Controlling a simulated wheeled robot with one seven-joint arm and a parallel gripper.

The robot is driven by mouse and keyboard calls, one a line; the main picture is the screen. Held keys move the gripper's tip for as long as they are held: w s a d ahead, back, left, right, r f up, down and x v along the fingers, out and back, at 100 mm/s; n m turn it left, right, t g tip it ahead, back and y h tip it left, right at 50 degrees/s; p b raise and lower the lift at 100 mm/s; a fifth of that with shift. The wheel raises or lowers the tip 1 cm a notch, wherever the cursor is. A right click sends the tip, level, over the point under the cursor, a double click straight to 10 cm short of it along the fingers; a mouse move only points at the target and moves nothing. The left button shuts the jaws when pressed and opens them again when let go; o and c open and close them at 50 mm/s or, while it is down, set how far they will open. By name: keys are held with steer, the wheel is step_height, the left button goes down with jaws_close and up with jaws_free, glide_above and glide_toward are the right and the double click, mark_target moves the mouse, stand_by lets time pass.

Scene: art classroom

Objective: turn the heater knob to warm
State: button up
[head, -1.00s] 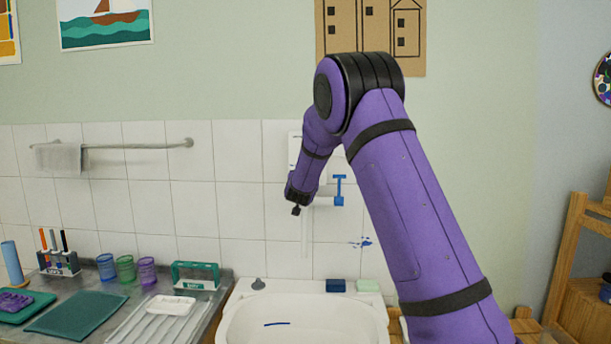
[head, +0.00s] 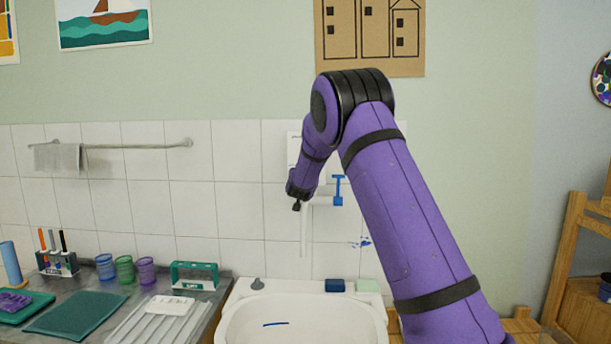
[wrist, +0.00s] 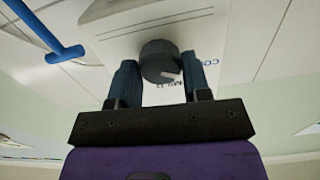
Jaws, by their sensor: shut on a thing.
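The heater (head: 293,150) is a white box on the tiled wall above the sink, mostly hidden behind my arm in the head view. In the wrist view its white face (wrist: 215,50) fills the middle, with blue lettering partly covered. The dark round knob (wrist: 158,58) has a short white mark on it. My gripper (wrist: 158,80) is shut on the knob, one finger on each side. In the head view my gripper (head: 296,205) is small at the heater's lower part, and the knob is too small to make out there.
A blue lever (head: 338,190) sits just right of my gripper; it also shows in the wrist view (wrist: 65,54). Below is the white sink (head: 305,325), with a navy block (head: 335,286) on its back rim. Cups and holders stand on the left counter.

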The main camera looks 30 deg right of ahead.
steer(key=shift+m, duration=0.3)
steer(key=m, duration=1.1)
steer(key=shift+m, duration=0.3)
steer(key=m, duration=1.1)
steer(key=shift+m, duration=0.3)
steer(key=o, duration=0.9)
steer(key=shift+o, duration=0.2)
